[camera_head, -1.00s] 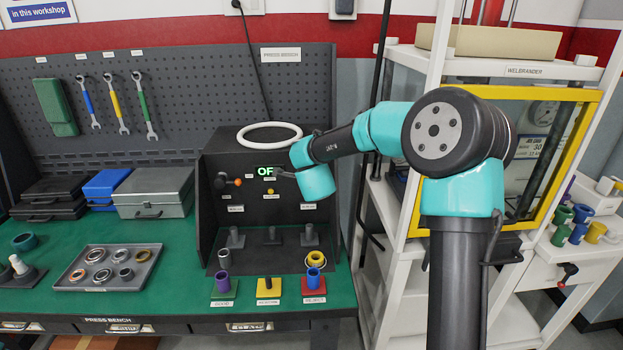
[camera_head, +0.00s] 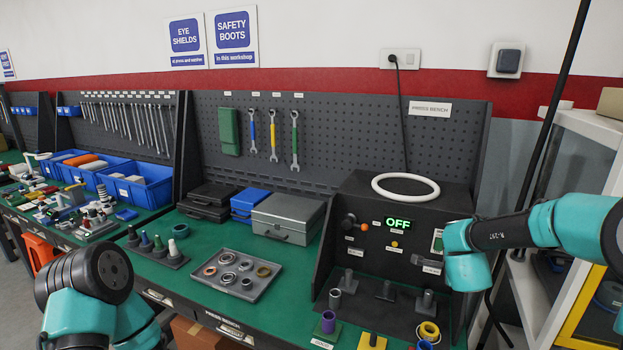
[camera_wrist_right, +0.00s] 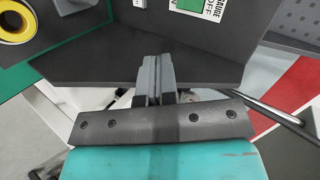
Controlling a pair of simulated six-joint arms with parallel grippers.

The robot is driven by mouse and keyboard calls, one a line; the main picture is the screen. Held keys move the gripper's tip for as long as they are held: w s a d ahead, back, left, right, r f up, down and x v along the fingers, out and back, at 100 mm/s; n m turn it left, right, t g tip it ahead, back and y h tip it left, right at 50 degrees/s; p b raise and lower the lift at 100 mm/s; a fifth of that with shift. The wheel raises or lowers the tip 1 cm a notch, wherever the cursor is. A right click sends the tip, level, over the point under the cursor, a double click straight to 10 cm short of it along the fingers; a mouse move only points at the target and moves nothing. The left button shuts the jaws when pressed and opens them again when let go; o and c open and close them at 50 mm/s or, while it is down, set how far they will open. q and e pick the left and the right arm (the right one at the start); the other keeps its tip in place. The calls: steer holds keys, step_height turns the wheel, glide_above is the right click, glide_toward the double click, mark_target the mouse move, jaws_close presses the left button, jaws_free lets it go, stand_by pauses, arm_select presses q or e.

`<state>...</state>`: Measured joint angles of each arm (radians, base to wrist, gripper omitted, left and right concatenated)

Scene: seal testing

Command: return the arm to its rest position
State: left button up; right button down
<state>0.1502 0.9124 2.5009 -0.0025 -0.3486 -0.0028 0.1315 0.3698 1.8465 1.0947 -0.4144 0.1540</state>
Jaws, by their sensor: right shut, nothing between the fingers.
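My right arm comes in from the right in the head view, its teal wrist (camera_head: 465,258) in front of the right end of the black press panel (camera_head: 340,225). My right gripper (camera_wrist_right: 152,60) shows in the right wrist view as two grey fingers, shut together and empty. They are close to the panel's dark edge, below a green and white gauge label (camera_wrist_right: 190,5). In the head view its fingers are small and hard to make out. My left arm's black and teal links (camera_head: 85,290) stand at the lower left; its gripper is not in view.
A green display (camera_head: 398,224) on the panel reads OFF. A white ring (camera_head: 405,187) lies on the panel's top. A grey tray (camera_head: 262,290) with several rings lies on the green bench. A yellow ring (camera_head: 429,331) is at the front. A white frame (camera_head: 540,290) stands to the right.

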steer(key=s+d+f+n+g+y, duration=0.1)
steer(key=s+f+n+g+y, duration=0.4)
steer(key=s+f, duration=0.85)
steer(key=s+a+f+n+g+y, duration=0.3)
steer(key=s+f+n, duration=0.4)
steer(key=s, duration=0.6)
steer(key=s+a+f+n+g, duration=0.1)
steer(key=a+f+n, duration=0.5)
steer(key=a+f, duration=0.9)
steer(key=shift+s+a+g, duration=0.4)
steer(key=shift+s+a, duration=0.2)
steer(key=shift+a, duration=0.45)
